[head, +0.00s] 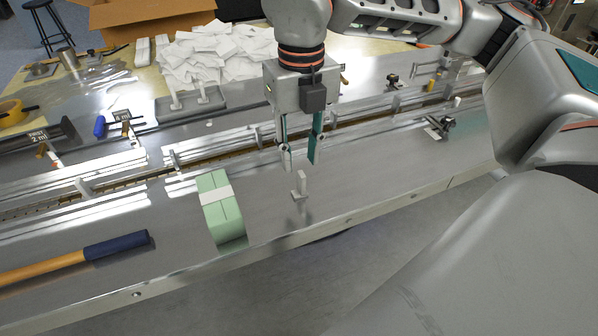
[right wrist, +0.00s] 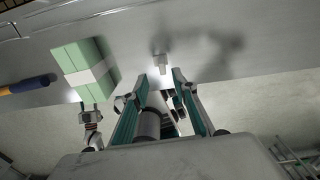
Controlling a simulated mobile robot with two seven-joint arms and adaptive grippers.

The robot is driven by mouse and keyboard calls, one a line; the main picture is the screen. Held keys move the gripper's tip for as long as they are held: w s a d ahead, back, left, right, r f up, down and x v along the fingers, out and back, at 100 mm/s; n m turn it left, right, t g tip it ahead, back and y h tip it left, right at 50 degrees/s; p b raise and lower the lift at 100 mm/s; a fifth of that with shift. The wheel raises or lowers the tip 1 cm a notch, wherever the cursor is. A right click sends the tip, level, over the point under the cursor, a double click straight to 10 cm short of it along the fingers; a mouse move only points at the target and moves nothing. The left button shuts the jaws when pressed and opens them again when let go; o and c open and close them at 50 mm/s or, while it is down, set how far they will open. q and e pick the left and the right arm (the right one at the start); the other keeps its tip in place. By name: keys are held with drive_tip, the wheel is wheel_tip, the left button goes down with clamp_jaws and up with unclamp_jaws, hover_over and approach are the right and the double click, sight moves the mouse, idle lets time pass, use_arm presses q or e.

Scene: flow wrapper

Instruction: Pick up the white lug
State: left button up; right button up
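The white lug (head: 299,188) is a small pale upright piece on the metal table, near its front edge and right of the green pack. It also shows in the right wrist view (right wrist: 161,64), just beyond the fingertips. My right gripper (head: 301,158) points down and is above the lug, a short way apart from it. Its two fingers are spread with nothing between them; they also show open in the right wrist view (right wrist: 159,78). I do not see my left gripper in the head view.
A green pack with a white band (head: 221,208) lies left of the lug. A blue-and-orange handle (head: 85,257) lies farther left. Behind runs a slotted conveyor track (head: 115,188) with several upright lugs. White wrappers (head: 215,55) are heaped at the back.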

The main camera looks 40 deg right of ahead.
sight(302, 174)
drive_tip(key=shift+w+d, duration=0.15)
drive_tip(key=shift+d, duration=0.2)
drive_tip(key=shift+f, duration=0.3)
wheel_tip(302, 174, down, 2)
drive_tip(key=shift+a+f, duration=0.1)
wheel_tip(302, 174, down, 4)
drive_tip(key=shift+f+b, duration=0.2)
drive_tip(key=shift+b, duration=0.4)
drive_tip(key=shift+f, duration=0.2)
drive_tip(key=shift+r, duration=0.1)
use_arm(q)
drive_tip(key=shift+s+a+f, duration=0.15)
drive_tip(key=shift+s+f, duration=0.1)
drive_tip(key=shift+f, duration=0.55)
use_arm(e)
clamp_jaws()
